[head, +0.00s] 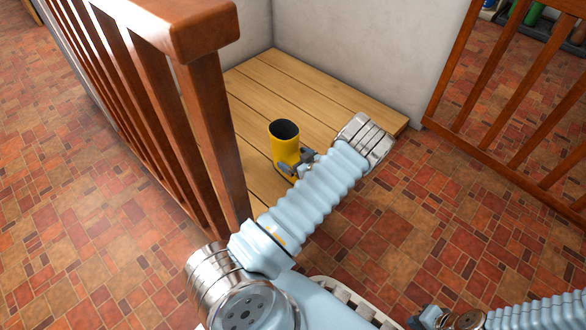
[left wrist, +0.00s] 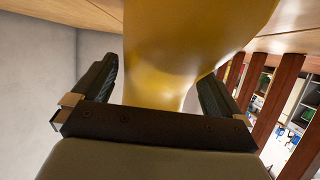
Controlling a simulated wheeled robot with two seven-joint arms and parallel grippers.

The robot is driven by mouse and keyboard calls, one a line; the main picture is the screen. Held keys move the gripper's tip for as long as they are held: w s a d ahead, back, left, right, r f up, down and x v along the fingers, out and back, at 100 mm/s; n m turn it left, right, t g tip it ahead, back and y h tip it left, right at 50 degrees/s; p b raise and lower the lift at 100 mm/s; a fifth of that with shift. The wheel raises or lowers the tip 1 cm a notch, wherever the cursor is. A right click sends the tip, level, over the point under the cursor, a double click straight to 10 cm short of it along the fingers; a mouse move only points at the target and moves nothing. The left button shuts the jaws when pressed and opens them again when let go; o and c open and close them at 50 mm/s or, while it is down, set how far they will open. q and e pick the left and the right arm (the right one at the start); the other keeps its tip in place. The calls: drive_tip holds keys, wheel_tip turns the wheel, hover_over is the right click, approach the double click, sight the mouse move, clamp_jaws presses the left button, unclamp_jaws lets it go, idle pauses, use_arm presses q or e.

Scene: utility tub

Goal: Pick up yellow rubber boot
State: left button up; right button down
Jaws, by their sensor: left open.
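The yellow rubber boot (head: 286,150) stands upright on the wooden platform (head: 262,84), its dark opening facing up. My left gripper (head: 296,166) is at the boot's lower shaft in the head view, and my arm hides part of the boot's foot. In the left wrist view the boot (left wrist: 178,60) fills the middle, between the two dark fingers of the left gripper (left wrist: 155,88). The fingers are spread, one on each side of the boot. Whether either finger touches it I cannot tell.
A brown wooden railing (head: 205,120) with a thick post stands left of the platform. Another railing (head: 510,110) is at the right. Pale walls (head: 350,40) close off the platform's back. The red tiled floor (head: 420,230) is clear at the right.

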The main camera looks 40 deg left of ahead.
use_arm(q)
drive_tip(key=shift+w+a+f, duration=0.1)
drive_tip(key=shift+a+f, duration=0.1)
drive_tip(key=shift+a, duration=0.25)
drive_tip(key=c, duration=1.2)
